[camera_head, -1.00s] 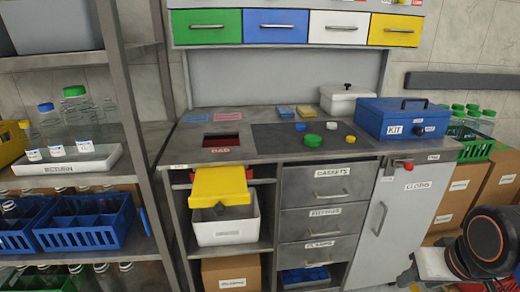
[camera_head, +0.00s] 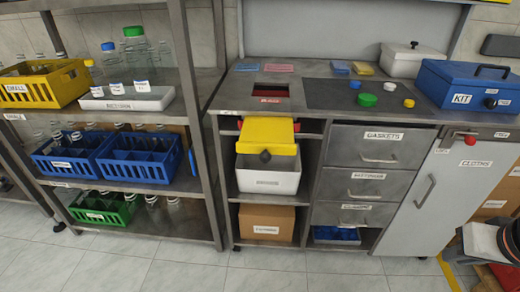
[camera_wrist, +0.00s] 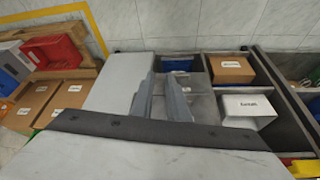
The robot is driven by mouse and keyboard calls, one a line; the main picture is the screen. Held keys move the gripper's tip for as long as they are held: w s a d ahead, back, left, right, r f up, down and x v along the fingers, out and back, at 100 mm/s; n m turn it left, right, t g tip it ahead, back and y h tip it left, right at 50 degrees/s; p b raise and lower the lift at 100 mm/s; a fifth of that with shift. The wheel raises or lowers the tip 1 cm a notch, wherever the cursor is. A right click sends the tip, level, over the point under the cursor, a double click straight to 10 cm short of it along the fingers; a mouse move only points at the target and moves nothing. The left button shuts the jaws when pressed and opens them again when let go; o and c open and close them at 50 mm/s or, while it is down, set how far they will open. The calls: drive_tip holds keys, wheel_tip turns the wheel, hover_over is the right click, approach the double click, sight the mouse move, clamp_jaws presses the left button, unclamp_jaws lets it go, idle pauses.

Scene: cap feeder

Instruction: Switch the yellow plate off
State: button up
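In the head view, a yellow plate (camera_head: 268,130) with a darker yellow front edge sits in the upper bay of the workbench, above a white bin. A yellow corner, probably the same plate, shows at the bottom right of the wrist view (camera_wrist: 306,168). My gripper (camera_wrist: 161,92) shows two grey fingers apart with nothing between them, in front of the drawers. In the head view only a part of my arm shows at the lower right edge, well right of the plate.
The white bin (camera_head: 268,181) stands under the plate. Grey drawers (camera_head: 365,188) and a white door (camera_head: 440,190) with a red latch lie to the right. A metal shelf (camera_head: 205,110) with crates stands left. Loose caps lie on the counter. The floor in front is clear.

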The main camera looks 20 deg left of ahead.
drive_tip(key=shift+w+a+r, duration=0.15)
drive_tip(key=shift+w+r, duration=0.05)
clamp_jaws()
drive_tip(key=w+a+r+n, duration=0.3)
drive_tip(key=a+r+n, duration=0.1)
drive_tip(key=a+n, duration=0.3)
drive_tip(key=w+a+r+n+g, duration=0.1)
drive_tip(key=w+a+r+n, duration=0.25)
drive_tip(key=a+n, duration=0.35)
drive_tip(key=w+a+r+n, duration=0.3)
drive_tip(key=a+r+n, duration=0.2)
drive_tip(key=a+n, duration=0.2)
drive_tip(key=s+a+r+n, duration=0.2)
drive_tip(key=a+n, duration=0.4)
drive_tip(key=a, duration=0.3)
drive_tip(key=s+a+r+n, duration=0.1)
drive_tip(key=s+a+n, duration=0.2)
drive_tip(key=a, duration=0.6)
drive_tip(key=s+a+r+n+y, duration=0.1)
drive_tip(key=s+a+r+n, duration=0.1)
drive_tip(key=a+n, duration=0.6)
drive_tip(key=shift+s+a+r+n, duration=0.35)
drive_tip(key=shift+s+a, duration=0.15)
drive_tip(key=shift+s, duration=0.2)
drive_tip(key=shift+f, duration=0.1)
